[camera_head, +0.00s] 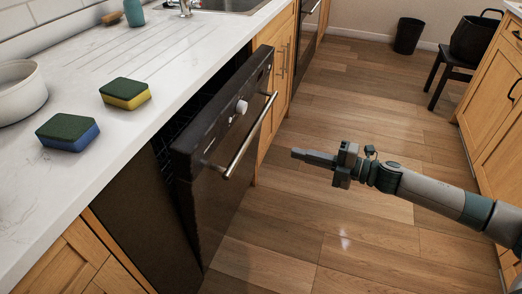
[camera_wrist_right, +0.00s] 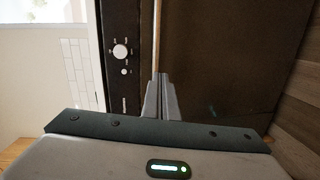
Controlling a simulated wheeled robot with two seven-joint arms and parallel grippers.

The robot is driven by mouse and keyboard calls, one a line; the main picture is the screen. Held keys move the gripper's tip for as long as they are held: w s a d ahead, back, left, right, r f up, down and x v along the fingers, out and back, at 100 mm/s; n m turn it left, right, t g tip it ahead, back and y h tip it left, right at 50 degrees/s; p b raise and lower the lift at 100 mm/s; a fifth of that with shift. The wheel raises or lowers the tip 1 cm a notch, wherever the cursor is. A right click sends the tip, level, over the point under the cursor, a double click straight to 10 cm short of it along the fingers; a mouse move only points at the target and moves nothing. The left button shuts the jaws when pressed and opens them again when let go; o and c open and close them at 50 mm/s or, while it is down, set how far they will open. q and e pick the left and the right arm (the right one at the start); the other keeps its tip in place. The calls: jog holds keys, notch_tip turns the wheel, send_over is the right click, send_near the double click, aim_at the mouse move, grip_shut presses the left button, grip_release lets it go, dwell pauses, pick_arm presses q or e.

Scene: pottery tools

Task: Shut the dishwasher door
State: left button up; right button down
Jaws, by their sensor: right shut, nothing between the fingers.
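The black dishwasher door (camera_head: 222,150) stands partly open under the counter, tilted out from its cavity. It has a metal bar handle (camera_head: 250,136) and a round white knob (camera_head: 241,106). My right gripper (camera_head: 295,153) is shut and empty. In the head view it is to the right of the door, pointing left towards it, with floor seen between them. In the right wrist view the gripper's fingers (camera_wrist_right: 160,88) point at the dark door front (camera_wrist_right: 215,60), with the knob (camera_wrist_right: 120,51) to the upper left. My left gripper is not in view.
The white counter (camera_head: 100,180) holds a blue sponge (camera_head: 68,132), a yellow sponge (camera_head: 125,93), a white bowl (camera_head: 20,92) and a teal bottle (camera_head: 134,12). A chair (camera_head: 462,52) and black bin (camera_head: 408,36) stand at the back right. The wood floor (camera_head: 350,230) around my right arm is clear.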

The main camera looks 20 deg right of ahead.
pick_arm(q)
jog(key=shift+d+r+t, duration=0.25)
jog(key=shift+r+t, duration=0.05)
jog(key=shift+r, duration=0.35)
pick_arm(e)
jog(key=shift+s+d+r+n+g+y, duration=0.3)
jog(key=shift+s+d+r+n+g, duration=0.35)
jog(key=shift+n, duration=0.45)
jog(key=shift+w, duration=0.15)
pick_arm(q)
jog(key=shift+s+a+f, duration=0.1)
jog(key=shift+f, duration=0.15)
pick_arm(e)
jog(key=r+x, duration=0.1)
jog(key=x, duration=1.2)
jog(key=shift+w+a+f, duration=0.2)
jog(key=shift+a+f, duration=0.2)
jog(key=shift+f, duration=0.1)
